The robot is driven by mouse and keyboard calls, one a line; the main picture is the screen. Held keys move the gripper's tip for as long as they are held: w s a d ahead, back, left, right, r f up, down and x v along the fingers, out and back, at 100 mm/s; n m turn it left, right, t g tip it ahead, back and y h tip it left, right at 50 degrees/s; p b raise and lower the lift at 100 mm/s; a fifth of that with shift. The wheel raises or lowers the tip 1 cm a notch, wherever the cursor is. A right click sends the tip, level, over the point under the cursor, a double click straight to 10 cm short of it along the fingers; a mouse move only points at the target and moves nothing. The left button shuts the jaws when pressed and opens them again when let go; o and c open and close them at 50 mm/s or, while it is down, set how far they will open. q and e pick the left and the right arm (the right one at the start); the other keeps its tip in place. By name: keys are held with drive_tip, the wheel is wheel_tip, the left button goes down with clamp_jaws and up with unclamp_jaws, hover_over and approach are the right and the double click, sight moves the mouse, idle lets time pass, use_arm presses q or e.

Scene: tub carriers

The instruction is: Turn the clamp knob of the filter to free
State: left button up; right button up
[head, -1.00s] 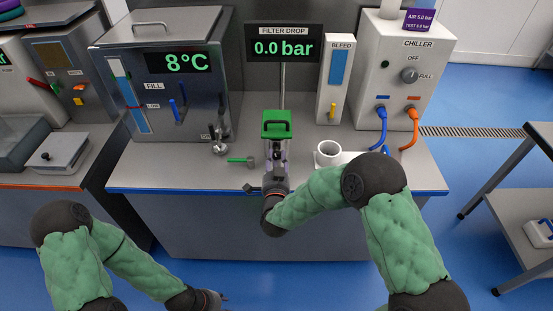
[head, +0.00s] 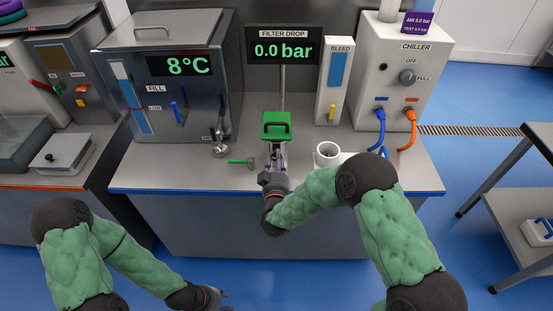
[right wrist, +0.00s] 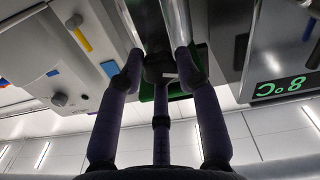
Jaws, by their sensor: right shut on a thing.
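The filter with its green top (head: 276,126) stands upright on the counter below the filter drop display. My right gripper (head: 273,158) reaches it from the front, below the green top. The knob's pointer or marking cannot be read. My left gripper (head: 221,300) is low at the bottom edge, away from the counter; its fingers are too small to judge.
The filter drop display (head: 283,46) reads 0.0 bar. A white mug (head: 327,153) stands right of the filter. A small green-handled part (head: 241,161) lies to its left. The chiller (head: 405,80) with blue and orange hoses is at right, the steel tank (head: 150,60) at left.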

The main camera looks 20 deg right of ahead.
drive_tip(key=n+p, duration=0.1)
drive_tip(key=n, duration=0.3)
drive_tip(key=shift+n, duration=0.3)
drive_tip(key=n+p, duration=0.1)
drive_tip(key=n, duration=0.3)
drive_tip(key=shift+n+p, duration=0.3)
drive_tip(key=shift+f, duration=0.1)
drive_tip(key=o, duration=1.1)
drive_tip(key=shift+o, duration=0.2)
drive_tip(key=v, duration=1.2)
